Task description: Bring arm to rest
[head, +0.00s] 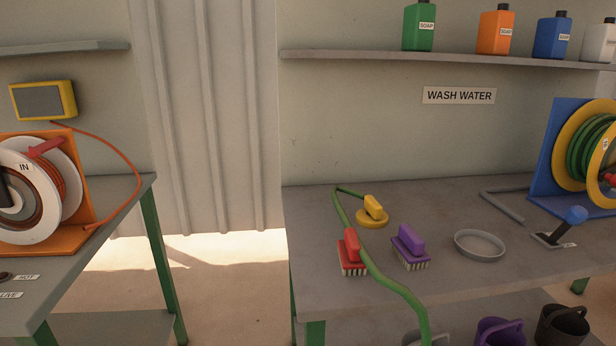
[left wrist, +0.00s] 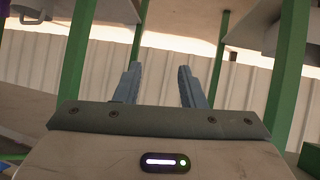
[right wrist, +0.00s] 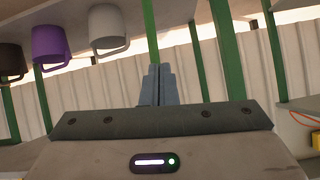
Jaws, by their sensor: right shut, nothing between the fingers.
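My left gripper (left wrist: 158,88) shows in the left wrist view with its two fingers apart and nothing between them. My right gripper (right wrist: 157,85) shows in the right wrist view with its fingers together and nothing held. Neither gripper shows in the head view. Both wrist views look past green table legs toward a pale corrugated wall, and no object touches either gripper.
The right table (head: 340,290) holds a red brush (head: 351,252), a purple brush (head: 410,245), a yellow-handled piece (head: 372,211), a grey dish (head: 480,245), a blue-knobbed lever (head: 562,229) and a green hose (head: 398,285). The left table (head: 110,210) carries an orange reel (head: 70,190). A gap separates the tables.

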